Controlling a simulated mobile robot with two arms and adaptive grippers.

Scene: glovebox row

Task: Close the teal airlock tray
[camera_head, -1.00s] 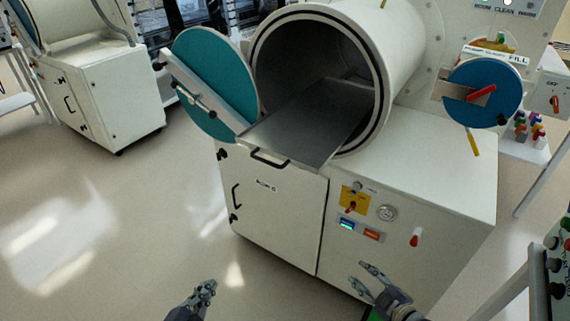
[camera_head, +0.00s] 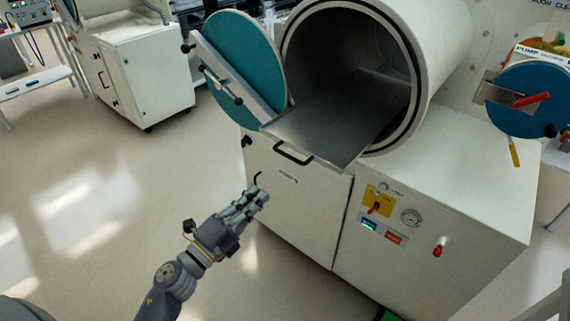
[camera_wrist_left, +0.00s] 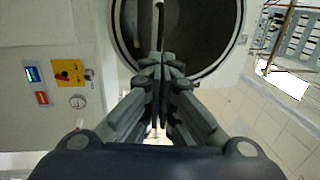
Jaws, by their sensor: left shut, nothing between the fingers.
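The airlock tray (camera_head: 345,112) is a flat grey metal slab sticking out of the round chamber (camera_head: 424,92) toward me. A dark bar handle (camera_head: 292,156) is on its front edge. The teal round door (camera_head: 243,62) stands swung open to the left of the opening. My left gripper (camera_head: 262,193) is shut and empty, in front of the cabinet, below and left of the handle and apart from it. In the left wrist view its closed fingers (camera_wrist_left: 159,62) point toward the dark chamber opening. My right gripper is out of view.
The white cabinet (camera_head: 300,206) under the chamber carries a gauge (camera_head: 411,217) and a red-handled switch (camera_head: 375,208). A blue round cover (camera_head: 535,100) is at the right. The floor (camera_head: 90,220) at left is clear.

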